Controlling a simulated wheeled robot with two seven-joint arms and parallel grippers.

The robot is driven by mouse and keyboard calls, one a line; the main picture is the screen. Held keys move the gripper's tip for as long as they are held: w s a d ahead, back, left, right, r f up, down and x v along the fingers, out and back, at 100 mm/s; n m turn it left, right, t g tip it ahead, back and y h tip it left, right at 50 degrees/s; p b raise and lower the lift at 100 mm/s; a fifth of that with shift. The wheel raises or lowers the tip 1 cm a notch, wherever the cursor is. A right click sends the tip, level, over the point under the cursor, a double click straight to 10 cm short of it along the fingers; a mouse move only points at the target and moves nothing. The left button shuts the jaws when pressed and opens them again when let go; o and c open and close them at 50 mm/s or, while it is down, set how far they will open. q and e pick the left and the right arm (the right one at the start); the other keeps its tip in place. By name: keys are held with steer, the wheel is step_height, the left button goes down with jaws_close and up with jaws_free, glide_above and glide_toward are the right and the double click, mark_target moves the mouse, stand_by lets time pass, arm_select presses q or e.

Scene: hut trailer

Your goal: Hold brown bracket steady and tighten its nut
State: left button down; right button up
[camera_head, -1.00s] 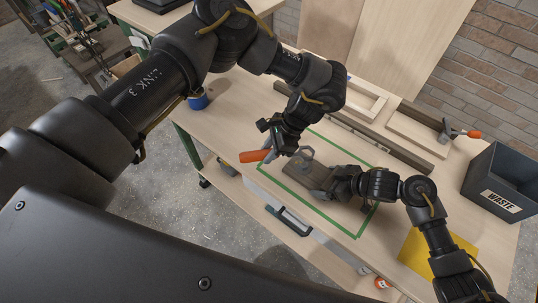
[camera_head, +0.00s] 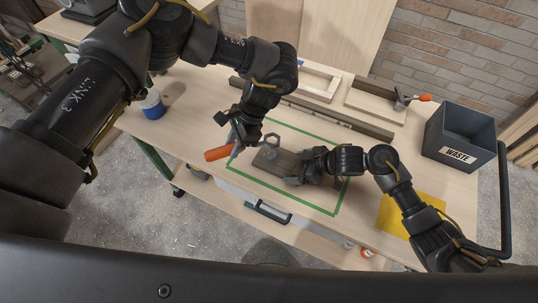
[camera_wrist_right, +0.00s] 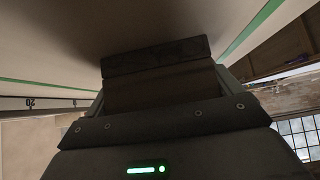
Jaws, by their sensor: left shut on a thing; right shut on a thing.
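The brown bracket (camera_head: 279,163) lies on the bench inside a green outline. A large grey hexagonal nut (camera_head: 271,139) stands at its far left end. My right gripper (camera_head: 303,169) is shut on the bracket's right end; the right wrist view shows the brown block (camera_wrist_right: 155,58) between its fingers. My left gripper (camera_head: 238,137) is shut on a tool with an orange handle (camera_head: 218,154), just left of the nut. The handle points left, towards the bench's front edge. Whether the tool touches the nut I cannot tell; the gripper hides part of it.
A dark rail (camera_head: 312,108) runs behind the outline, with a wooden frame (camera_head: 318,83) and an orange-handled clamp (camera_head: 405,98) behind. A waste bin (camera_head: 460,139) stands right, a yellow sheet (camera_head: 397,216) front right, a blue-banded cup (camera_head: 152,104) left.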

steer(key=o, duration=0.9)
steer(key=shift+o, duration=0.2)
steer(key=v, duration=1.2)
steer(key=shift+w, duration=0.1)
